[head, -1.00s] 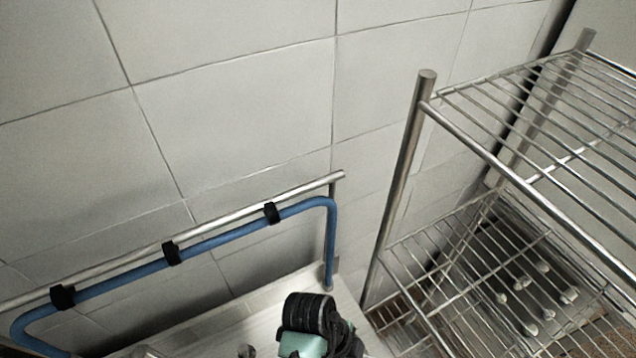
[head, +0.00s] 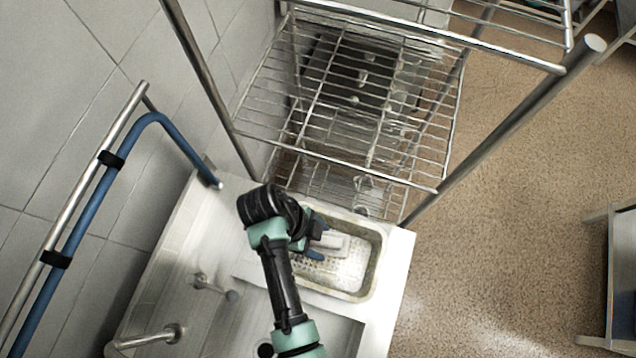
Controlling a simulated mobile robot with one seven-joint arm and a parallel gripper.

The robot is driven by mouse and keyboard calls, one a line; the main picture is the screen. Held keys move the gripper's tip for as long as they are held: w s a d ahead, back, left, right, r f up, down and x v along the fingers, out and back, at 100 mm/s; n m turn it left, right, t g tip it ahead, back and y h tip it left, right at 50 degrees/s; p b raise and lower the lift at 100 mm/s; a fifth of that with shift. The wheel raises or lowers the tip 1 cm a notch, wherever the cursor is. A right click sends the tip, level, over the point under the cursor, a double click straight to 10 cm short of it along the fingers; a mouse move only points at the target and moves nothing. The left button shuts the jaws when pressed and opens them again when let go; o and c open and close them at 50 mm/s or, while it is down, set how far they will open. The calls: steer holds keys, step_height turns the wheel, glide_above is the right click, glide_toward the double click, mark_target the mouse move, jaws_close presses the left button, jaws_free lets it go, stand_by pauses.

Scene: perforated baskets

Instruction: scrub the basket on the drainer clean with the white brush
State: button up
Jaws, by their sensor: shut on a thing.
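The perforated basket (head: 378,262) sits on the drainer (head: 398,270) at the right end of the metal sink unit. Its rim is pale and dirty-looking, and its floor has many small holes with brownish marks. My gripper (head: 318,243) reaches in over the basket's left side, its blue fingertips shut on the white brush (head: 338,246). The brush lies within the basket's outline, low over the floor; I cannot tell whether it touches. My arm and wrist hide the basket's left wall and part of the brush.
A wire rack (head: 350,165) stands just behind the drainer, its posts close to the basket. A tap (head: 150,340) rises at lower left. A blue hose (head: 85,240) runs along a wall rail at left. Open brown floor (head: 500,230) lies at right.

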steer(key=shift+f+b, duration=4.05)
steer(key=shift+f, duration=1.35)
steer(key=shift+f+b, duration=0.4)
steer(key=shift+f, duration=0.15)
steer(key=shift+d+r, duration=0.1)
